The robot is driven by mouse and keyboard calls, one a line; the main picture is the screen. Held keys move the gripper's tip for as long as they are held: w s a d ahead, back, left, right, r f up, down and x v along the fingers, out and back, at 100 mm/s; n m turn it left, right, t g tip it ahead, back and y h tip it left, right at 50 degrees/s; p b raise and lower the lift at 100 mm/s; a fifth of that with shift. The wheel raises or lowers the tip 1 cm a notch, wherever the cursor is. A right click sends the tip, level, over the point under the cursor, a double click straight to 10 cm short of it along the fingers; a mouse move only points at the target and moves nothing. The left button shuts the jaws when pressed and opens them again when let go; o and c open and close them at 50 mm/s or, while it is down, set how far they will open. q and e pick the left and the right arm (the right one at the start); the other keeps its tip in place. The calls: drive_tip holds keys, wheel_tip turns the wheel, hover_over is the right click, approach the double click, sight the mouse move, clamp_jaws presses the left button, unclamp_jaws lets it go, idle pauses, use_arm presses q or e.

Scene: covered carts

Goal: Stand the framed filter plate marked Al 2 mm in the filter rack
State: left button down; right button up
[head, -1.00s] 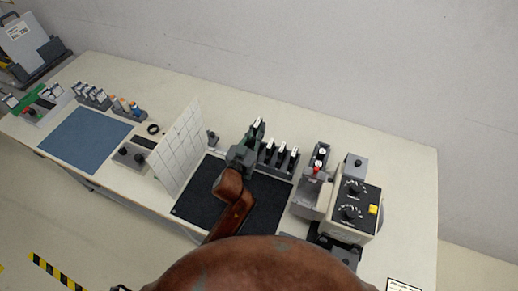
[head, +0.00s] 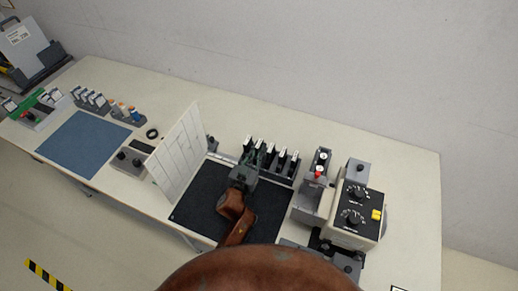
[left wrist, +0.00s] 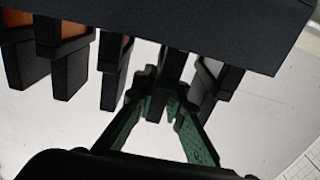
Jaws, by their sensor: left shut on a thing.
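The filter rack (head: 270,172) stands on the table behind a black mat, with several dark framed filter plates (head: 283,158) upright in a row. My left gripper (head: 254,160) is at the left part of this row. In the left wrist view, its green fingers (left wrist: 165,95) are shut on the dark handle of one framed plate (left wrist: 172,65), with other plates (left wrist: 70,75) close on both sides. The fingers hide part of the held plate and its seat. I cannot read any marking, so I cannot tell which plate is Al 2 mm. My right gripper is not in view.
A white gridded panel (head: 178,150) stands close left of the mat (head: 200,200). A grey device with a red knob (head: 318,190) and a dial box (head: 357,208) stand to the right. A blue mat (head: 85,140) lies further left. Bare table lies behind the rack.

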use_arm(q)
drive_tip(key=shift+f, duration=0.15)
drive_tip(key=c, duration=2.3)
unclamp_jaws()
drive_tip(key=shift+o, duration=0.2)
drive_tip(key=shift+s+r, duration=0.1)
drive_tip(key=shift+r, duration=0.1)
drive_tip(key=v, duration=1.1)
drive_tip(key=shift+s+a, duration=0.15)
drive_tip(key=shift+s, duration=0.2)
